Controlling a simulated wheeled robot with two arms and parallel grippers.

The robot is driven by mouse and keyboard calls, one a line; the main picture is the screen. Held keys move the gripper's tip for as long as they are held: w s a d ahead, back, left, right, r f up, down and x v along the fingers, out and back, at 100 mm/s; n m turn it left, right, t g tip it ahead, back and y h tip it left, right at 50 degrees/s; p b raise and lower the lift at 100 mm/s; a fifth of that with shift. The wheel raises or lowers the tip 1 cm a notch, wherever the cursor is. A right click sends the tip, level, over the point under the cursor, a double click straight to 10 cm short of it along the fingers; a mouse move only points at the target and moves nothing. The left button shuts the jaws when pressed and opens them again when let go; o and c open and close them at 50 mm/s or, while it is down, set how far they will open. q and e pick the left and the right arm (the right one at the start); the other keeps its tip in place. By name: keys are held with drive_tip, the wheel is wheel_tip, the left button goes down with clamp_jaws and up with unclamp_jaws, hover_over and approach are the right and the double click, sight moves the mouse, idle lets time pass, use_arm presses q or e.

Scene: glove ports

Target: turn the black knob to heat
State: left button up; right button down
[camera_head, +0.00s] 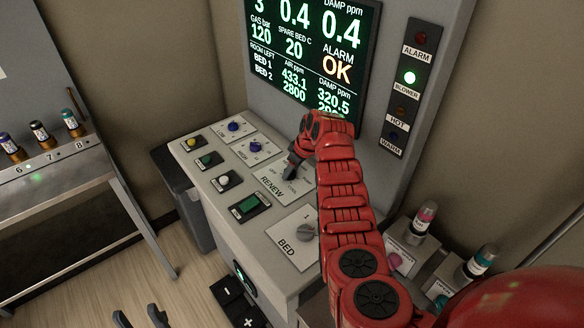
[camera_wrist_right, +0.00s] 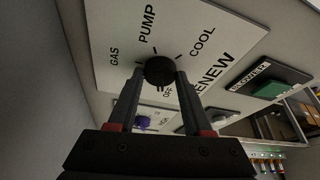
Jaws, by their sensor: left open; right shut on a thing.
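The black knob (camera_wrist_right: 159,69) sits on the white RENEW plate (camera_wrist_right: 108,50). My right gripper (camera_wrist_right: 157,80) is shut on it, one finger on each side. GAS, PUMP, COOL and OFF labels show around the knob in the right wrist view; I see no HEAT label there. Which way the knob points I cannot tell. In the head view my red right arm reaches over the panel to the RENEW plate (camera_head: 272,175), and the gripper (camera_head: 290,172) covers most of the knob. My left gripper (camera_head: 140,316) is open and empty at the bottom edge, above the floor.
The BED plate with a grey knob (camera_head: 307,233) lies nearer on the panel. Blue knobs (camera_head: 234,126) and several buttons sit to the left. The screen (camera_head: 311,55) reads ALARM OK. Vials stand on racks at both sides.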

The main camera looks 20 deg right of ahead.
drive_tip(key=shift+s+a+f+m, duration=0.1)
drive_tip(key=shift+m, duration=0.3)
drive_tip(key=shift+m+h, duration=0.3)
drive_tip(key=shift+m, duration=0.2)
drive_tip(key=shift+a+f+m+h+b, duration=0.1)
drive_tip(key=shift+f+m+h+b, duration=0.1)
drive_tip(key=shift+m+h+b, duration=0.5)
drive_tip(key=m+b, duration=0.1)
drive_tip(key=m, duration=0.1)
drive_tip(key=m+b, duration=0.2)
drive_tip(key=shift+a+t+h+b, duration=0.2)
drive_tip(key=shift+t+h+b, duration=0.1)
drive_tip(key=shift+h, duration=0.1)
drive_tip(key=shift+r+m+h+b, duration=0.2)
drive_tip(key=shift+m+h+b, duration=0.2)
drive_tip(key=shift+m+b, duration=0.8)
drive_tip(key=shift+c, duration=1.6)
unclamp_jaws()
